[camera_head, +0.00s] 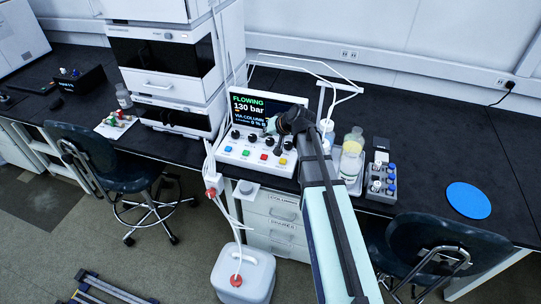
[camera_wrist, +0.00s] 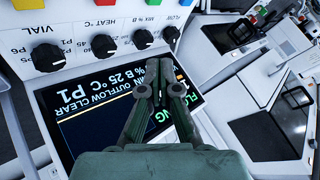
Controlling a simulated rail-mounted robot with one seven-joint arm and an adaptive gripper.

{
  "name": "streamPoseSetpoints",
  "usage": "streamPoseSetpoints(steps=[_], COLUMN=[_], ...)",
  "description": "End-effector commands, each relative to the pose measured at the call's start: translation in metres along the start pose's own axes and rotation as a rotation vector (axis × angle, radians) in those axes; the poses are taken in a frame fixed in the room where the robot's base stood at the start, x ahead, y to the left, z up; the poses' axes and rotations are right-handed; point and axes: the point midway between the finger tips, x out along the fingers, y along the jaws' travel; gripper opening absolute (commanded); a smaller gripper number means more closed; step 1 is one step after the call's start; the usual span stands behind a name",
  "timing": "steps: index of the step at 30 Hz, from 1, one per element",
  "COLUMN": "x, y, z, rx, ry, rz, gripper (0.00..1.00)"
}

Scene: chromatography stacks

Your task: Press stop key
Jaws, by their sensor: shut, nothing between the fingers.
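The white control unit (camera_head: 240,164) stands on the black bench with a tilted screen (camera_head: 251,105) reading FLOWING and 130 bar. Below the screen are several black knobs, then a front row of coloured keys, including a red key (camera_head: 264,157). Key labels are too small to read, so I cannot tell which is stop. My gripper (camera_head: 270,126) is shut and empty at the screen's lower right, over the knob area. In the wrist view, my fingertips (camera_wrist: 160,78) lie before the screen (camera_wrist: 85,115), short of the knobs (camera_wrist: 103,46); the keys are cut off at the top edge.
A white instrument stack (camera_head: 165,65) stands left of the unit. Bottles (camera_head: 352,145) in a tray and a vial rack (camera_head: 381,182) stand to the right. White tubing arches behind the unit. A blue disc (camera_head: 468,200) lies on the otherwise clear right bench.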

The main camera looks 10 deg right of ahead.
Motion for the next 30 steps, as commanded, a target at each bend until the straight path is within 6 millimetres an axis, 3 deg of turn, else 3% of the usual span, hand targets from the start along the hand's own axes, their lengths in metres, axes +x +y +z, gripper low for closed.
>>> streamPoseSetpoints(steps=[17, 30], x=[0.003, 0.036], y=[0.003, 0.026], z=[0.002, 0.025], rx=[-0.002, 0.0], ry=[0.002, 0.002], rz=[-0.001, -0.001], gripper=[0.0, 0.0])
